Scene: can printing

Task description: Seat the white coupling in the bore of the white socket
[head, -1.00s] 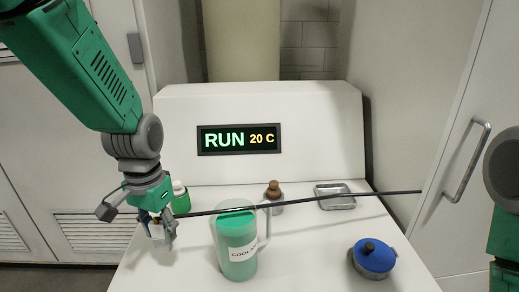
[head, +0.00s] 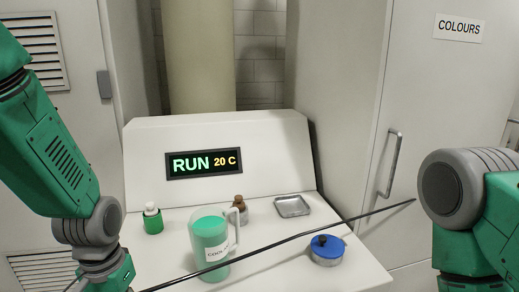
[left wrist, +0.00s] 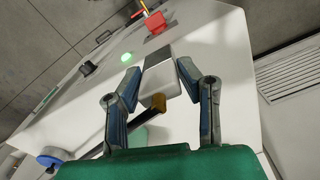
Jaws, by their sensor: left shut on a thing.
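The white coupling (left wrist: 159,76) is between the fingertips of my left gripper (left wrist: 160,70) in the left wrist view. It looks like a pale block with a brass-coloured piece (left wrist: 157,102) at its near end. A black hose (left wrist: 118,128) runs from there; in the head view the black hose (head: 300,237) crosses the front of the bench and rises to the right. My left gripper is shut on the coupling, but its fingers are below the head view. My right arm shows at the right edge; its gripper is out of view. I cannot make out the white socket.
On the white bench stand a coolant jug (head: 208,245), a green jar (head: 153,220), a brown-topped bottle (head: 240,208), a metal tray (head: 293,206) and a blue-lidded pot (head: 327,248). A RUN display (head: 204,163) is behind. A red object (left wrist: 158,24) lies ahead in the left wrist view.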

